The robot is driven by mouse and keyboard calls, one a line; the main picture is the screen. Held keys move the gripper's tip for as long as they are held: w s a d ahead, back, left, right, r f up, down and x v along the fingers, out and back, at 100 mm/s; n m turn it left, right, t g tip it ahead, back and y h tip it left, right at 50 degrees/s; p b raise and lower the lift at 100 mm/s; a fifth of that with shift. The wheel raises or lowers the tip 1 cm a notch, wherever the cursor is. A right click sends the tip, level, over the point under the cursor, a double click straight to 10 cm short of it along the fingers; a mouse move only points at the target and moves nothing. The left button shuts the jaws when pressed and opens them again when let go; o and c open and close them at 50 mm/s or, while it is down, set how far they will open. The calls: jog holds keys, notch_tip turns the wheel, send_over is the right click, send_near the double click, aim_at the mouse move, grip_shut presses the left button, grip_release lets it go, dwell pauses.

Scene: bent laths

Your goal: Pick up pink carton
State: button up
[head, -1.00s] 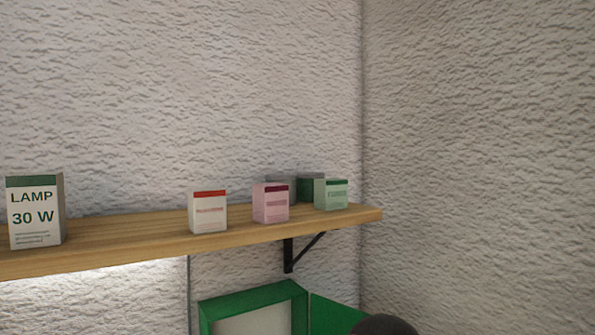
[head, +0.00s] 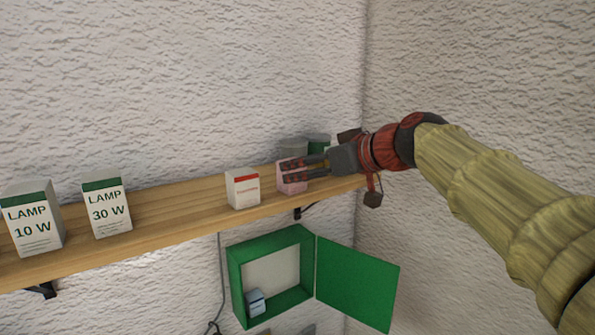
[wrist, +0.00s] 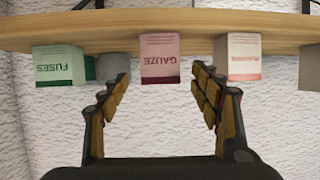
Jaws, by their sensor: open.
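The pink carton (head: 291,180) stands on the wooden shelf, partly hidden behind my gripper in the head view. In the wrist view the pink carton (wrist: 160,58) reads GAUZE upside down and shows between my two fingers, beyond their tips. My gripper (head: 305,170) is open and empty in front of it, its fingers pointing at the shelf. In the wrist view my gripper (wrist: 160,80) has its fingers spread to either side of the carton; contact cannot be made out.
A white carton with a red band (head: 243,188) and a green FUSES carton (wrist: 60,66) flank the pink one. Lamp boxes (head: 106,207) stand farther left on the shelf (head: 165,204). A green cabinet (head: 240,288) with its door (head: 358,282) open is below.

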aim_at(298, 170)
jog(key=p+x, duration=0.2)
jog(key=x, duration=0.4)
jog(key=shift+f+p, duration=0.15)
jog(key=shift+p, duration=0.15)
jog(key=shift+s, duration=0.1)
jog(key=shift+c, duration=0.6)
jog(key=shift+c, duration=1.3)
jog(key=c, duration=0.9)
